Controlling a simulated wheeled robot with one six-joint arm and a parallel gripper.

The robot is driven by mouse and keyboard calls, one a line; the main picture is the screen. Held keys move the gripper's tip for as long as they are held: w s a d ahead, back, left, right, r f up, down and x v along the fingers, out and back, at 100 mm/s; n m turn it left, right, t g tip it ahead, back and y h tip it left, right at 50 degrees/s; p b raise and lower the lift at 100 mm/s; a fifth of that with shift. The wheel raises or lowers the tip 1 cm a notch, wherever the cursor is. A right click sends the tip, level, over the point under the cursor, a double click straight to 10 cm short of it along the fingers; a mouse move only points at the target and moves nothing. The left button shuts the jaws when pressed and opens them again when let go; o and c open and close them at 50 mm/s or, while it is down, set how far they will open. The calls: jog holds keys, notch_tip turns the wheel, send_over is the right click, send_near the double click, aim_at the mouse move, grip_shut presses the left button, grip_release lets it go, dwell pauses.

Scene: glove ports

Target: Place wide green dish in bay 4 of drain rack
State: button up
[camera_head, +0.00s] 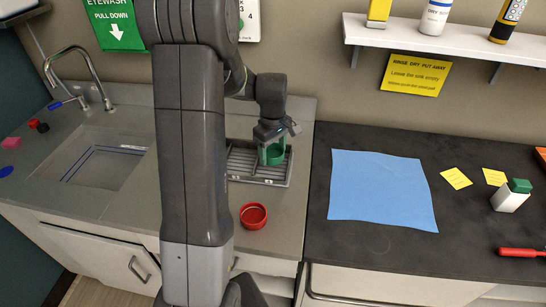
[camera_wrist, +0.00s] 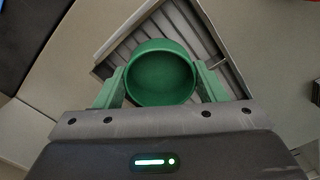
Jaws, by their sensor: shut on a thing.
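The wide green dish (camera_wrist: 161,74) is between the fingers of my gripper (camera_wrist: 160,90) in the wrist view, its round opening facing the camera. In the head view my gripper (camera_head: 275,143) points down and is shut on the green dish (camera_head: 272,155), over the drain rack (camera_head: 266,178). The grey slatted drain rack also shows behind the dish in the wrist view (camera_wrist: 215,50). The dish hides part of the slats. I cannot tell which bay is under the dish, or whether the dish touches the rack.
A red dish (camera_head: 253,216) stands on the counter in front of the rack. The sink (camera_head: 105,165) is to the left. A blue cloth (camera_head: 380,190) lies on the dark counter to the right. My arm hides part of the counter left of the rack.

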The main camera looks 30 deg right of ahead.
aim_at(273, 157)
jog(key=shift+f, duration=1.7)
jog(key=shift+f, duration=0.1)
jog(key=o, duration=1)
jog(key=shift+c, duration=0.2)
notch_tip(273, 157, up, 12)
jog(key=b, duration=0.1)
